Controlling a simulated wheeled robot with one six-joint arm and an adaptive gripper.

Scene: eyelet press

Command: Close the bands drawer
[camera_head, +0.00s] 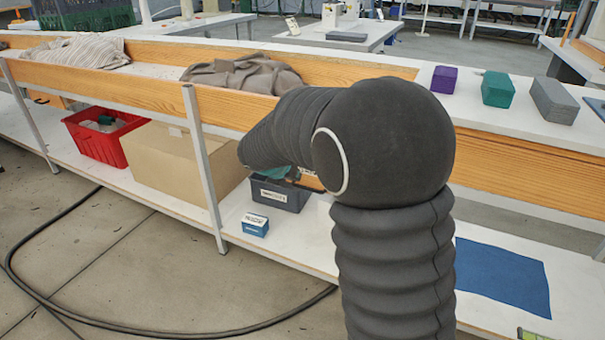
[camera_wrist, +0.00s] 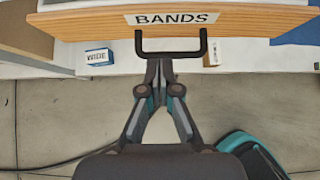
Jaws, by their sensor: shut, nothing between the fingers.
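The bands drawer (camera_wrist: 90,24) shows at the top of the wrist view as a wooden front with a white "BANDS" label (camera_wrist: 172,18). A black bar handle (camera_wrist: 172,54) sticks out from this front, below the label in the picture. My gripper (camera_wrist: 158,64) is shut and empty, its fingertips at the handle bar, left of its middle. I cannot tell whether they touch it. How far the drawer stands out is not clear. In the head view my dark arm hides the gripper and most of the area around the drawer.
A small blue-and-white box (camera_head: 255,224) stands on the lower shelf, near a dark bin (camera_head: 279,196). A cardboard box (camera_head: 180,165) and red crate (camera_head: 100,145) are further left. A blue mat (camera_head: 502,277) lies right. Open floor lies before the bench, with a cable (camera_head: 150,326) across it.

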